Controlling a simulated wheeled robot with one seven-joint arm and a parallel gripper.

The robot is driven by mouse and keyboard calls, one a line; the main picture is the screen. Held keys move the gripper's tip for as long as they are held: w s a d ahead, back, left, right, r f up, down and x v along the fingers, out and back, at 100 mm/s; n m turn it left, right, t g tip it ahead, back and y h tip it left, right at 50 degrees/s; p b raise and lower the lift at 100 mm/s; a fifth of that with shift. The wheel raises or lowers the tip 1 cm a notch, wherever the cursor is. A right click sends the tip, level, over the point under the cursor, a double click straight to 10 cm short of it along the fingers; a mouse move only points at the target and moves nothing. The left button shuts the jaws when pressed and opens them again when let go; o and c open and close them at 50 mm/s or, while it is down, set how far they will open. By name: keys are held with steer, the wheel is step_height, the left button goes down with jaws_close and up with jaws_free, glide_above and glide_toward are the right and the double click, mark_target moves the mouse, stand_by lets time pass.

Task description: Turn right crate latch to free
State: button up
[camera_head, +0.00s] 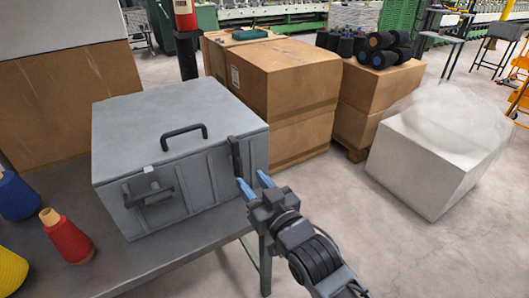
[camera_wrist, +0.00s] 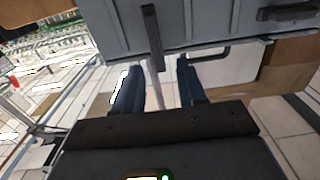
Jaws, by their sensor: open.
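A grey crate (camera_head: 188,150) stands on the table with its lid shut and a dark carry handle (camera_head: 184,133) on top. The right crate latch (camera_head: 236,158) is a dark upright bar near the crate's right front corner. It also shows in the wrist view (camera_wrist: 152,38), beyond the fingertips and roughly in line with the space between them. Another dark latch (camera_head: 148,196) is at the left of the front, with its bar lying roughly level. My gripper (camera_head: 254,183) is open and empty, with blue fingers just in front of and below the right latch. Contact cannot be told.
The grey table (camera_head: 190,244) ends just below my gripper. Red (camera_head: 66,238), blue (camera_head: 16,196) and yellow (camera_head: 8,270) yarn cones stand at the left. Cardboard boxes (camera_head: 285,90) are stacked behind. A white block (camera_head: 432,160) stands right; floor between is clear.

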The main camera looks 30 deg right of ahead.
mark_target(241, 162)
steer(key=shift+w+d+r+p, duration=0.15)
steer(key=shift+w+d, duration=0.05)
steer(key=shift+w, duration=2)
steer(key=shift+w+d+r+p, duration=0.1)
steer(key=shift+w+d+p, duration=0.05)
steer(key=shift+w, duration=2)
jaws_close()
